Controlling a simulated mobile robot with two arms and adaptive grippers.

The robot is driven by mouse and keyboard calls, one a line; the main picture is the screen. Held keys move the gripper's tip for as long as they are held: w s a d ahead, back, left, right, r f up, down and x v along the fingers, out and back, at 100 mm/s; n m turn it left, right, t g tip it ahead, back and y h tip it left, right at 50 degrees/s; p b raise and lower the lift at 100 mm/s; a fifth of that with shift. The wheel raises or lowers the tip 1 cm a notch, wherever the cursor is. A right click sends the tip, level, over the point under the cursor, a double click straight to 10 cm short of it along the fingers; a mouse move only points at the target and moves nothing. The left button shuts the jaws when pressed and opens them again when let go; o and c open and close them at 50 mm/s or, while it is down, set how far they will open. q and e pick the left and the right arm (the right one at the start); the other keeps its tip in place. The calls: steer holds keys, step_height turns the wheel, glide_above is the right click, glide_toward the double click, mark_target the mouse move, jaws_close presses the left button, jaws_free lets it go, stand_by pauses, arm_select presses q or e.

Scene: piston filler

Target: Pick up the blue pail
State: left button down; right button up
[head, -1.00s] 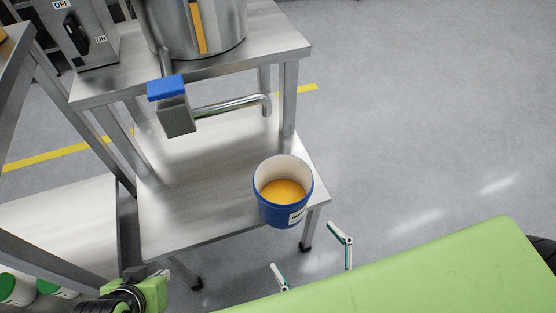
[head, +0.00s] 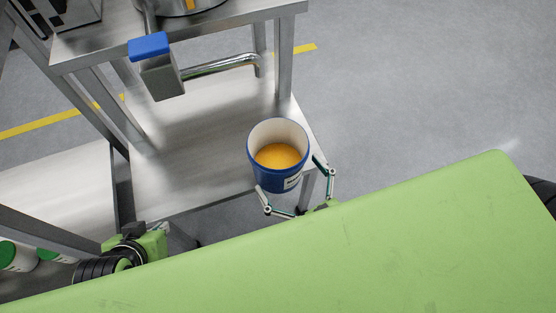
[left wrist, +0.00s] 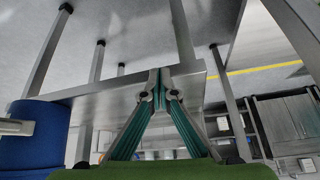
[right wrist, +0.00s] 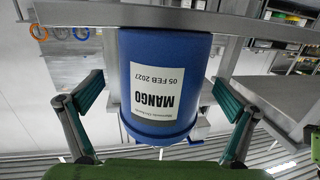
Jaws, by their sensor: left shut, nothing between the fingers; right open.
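The blue pail (head: 272,178), with a white inside and orange-yellow contents, stands upright on the lower steel shelf (head: 190,165) near its front right corner. In the right wrist view the pail (right wrist: 165,105) appears upside down, with a white "MANGO" label. My right gripper (head: 287,173) is open, its fingers on either side of the pail's near side; contact cannot be told. My left gripper (left wrist: 160,78) is shut and empty, in front of the shelf left of the pail. Its green body (head: 150,243) shows in the head view; the pail (left wrist: 38,135) is at its wrist view's left edge.
Above the shelf is a steel table with a blue-capped outlet block (head: 160,75) and a bent pipe (head: 222,66). A table leg (head: 284,65) stands behind the pail. Green-lidded containers (head: 15,257) are at the lower left. Grey floor is clear to the right.

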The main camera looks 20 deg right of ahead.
mark_target(266, 143)
arm_select(q)
steer(key=w+r+t, duration=0.1)
steer(key=w, duration=0.1)
steer(key=w+d+r+t, duration=0.1)
steer(key=w+d+r+t+b, duration=0.1)
steer(key=w, duration=0.1)
steer(key=shift+w+h, duration=0.35)
steer(key=shift+h, duration=0.05)
arm_select(e)
steer(key=x, duration=0.4)
steer(key=shift+w+a, duration=0.1)
steer(key=shift+a, duration=0.1)
steer(key=c, duration=1.3)
steer(key=shift+r, duration=0.2)
steer(key=c, duration=0.4)
arm_select(q)
steer(key=shift+s+a, duration=0.1)
arm_select(e)
steer(key=shift+r, duration=0.1)
